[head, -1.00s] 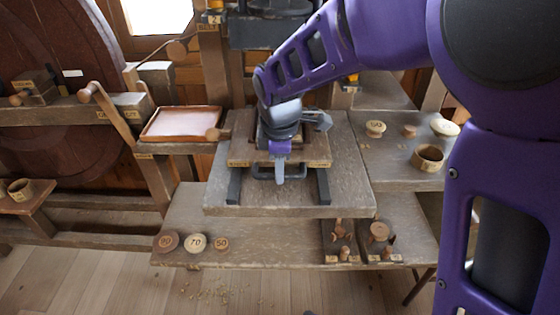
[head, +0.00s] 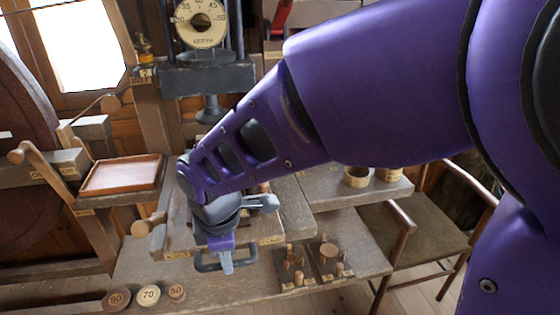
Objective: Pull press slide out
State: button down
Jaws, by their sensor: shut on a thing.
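The press slide (head: 268,241) is a wooden plate with small labels on its front edge, lying on the press's wooden base board (head: 296,208). A dark bar handle (head: 206,267) sticks out at its front, above the lower bench. My gripper (head: 226,262) points down and is shut on this handle. The arm and wrist hide much of the slide's top and whatever lies on it. The dark press head (head: 208,78), with a round depth dial (head: 201,22) above and a plunger (head: 211,109) below, stands behind the slide.
Round pieces marked 90 (head: 117,299), 70 (head: 148,295) and 50 (head: 177,292) lie front left. A holder with wooden pegs (head: 292,265) stands right of the handle. A tray (head: 122,174) is at left, a chair (head: 425,235) at right.

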jog(key=shift+s, duration=0.1)
jog(key=c, duration=0.8)
grip_release()
jog(key=shift+r, duration=0.1)
jog(key=shift+r, duration=0.1)
